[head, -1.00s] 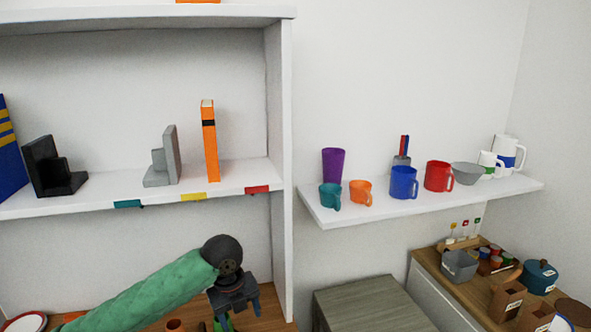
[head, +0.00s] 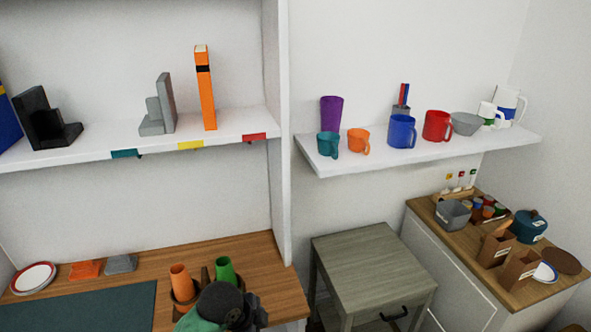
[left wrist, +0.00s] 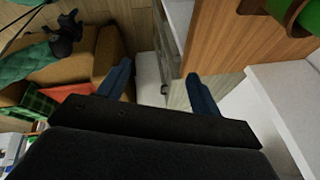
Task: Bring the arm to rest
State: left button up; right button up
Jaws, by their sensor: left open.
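My left arm, in a green sleeve with a dark wrist, shows at the bottom of the head view. Its gripper (head: 252,314) is at the lower edge, in front of the wooden desk, and its fingers are hard to see there. In the left wrist view my left gripper (left wrist: 160,82) has two blue fingers spread apart with nothing between them. At the upper left of that view a dark gripper at the end of a green sleeve, seemingly my right one (left wrist: 66,34), is small and its jaws are unclear.
The wooden desk (head: 250,265) holds an orange cup (head: 181,282) and a green cup (head: 225,270) in holders. A grey side table (head: 370,260) stands to its right. Shelves with books and mugs are above. A brown sofa (left wrist: 110,60) shows in the left wrist view.

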pick_arm(q)
jog(key=s+a+f+n+y, duration=0.2)
jog(key=s+a+f+n, duration=0.3)
jog(key=s+a+n, duration=0.3)
jog(key=s+a+f+n+y, duration=0.2)
jog(key=s+a+f+n, duration=0.25)
jog(key=s+n, duration=0.5)
notch_tip(320, 180, down, 23)
jog(key=d+m, duration=0.1)
jog(key=m, duration=0.1)
jog(key=s+f, duration=0.3)
jog(key=f, duration=0.7)
jog(key=s+f+g, duration=0.1)
jog(key=s+f, duration=0.3)
jog(key=f, duration=0.7)
jog(key=shift+d+f+h, duration=0.25)
jog(key=shift+d+h, duration=0.15)
jog(key=shift+d, duration=0.05)
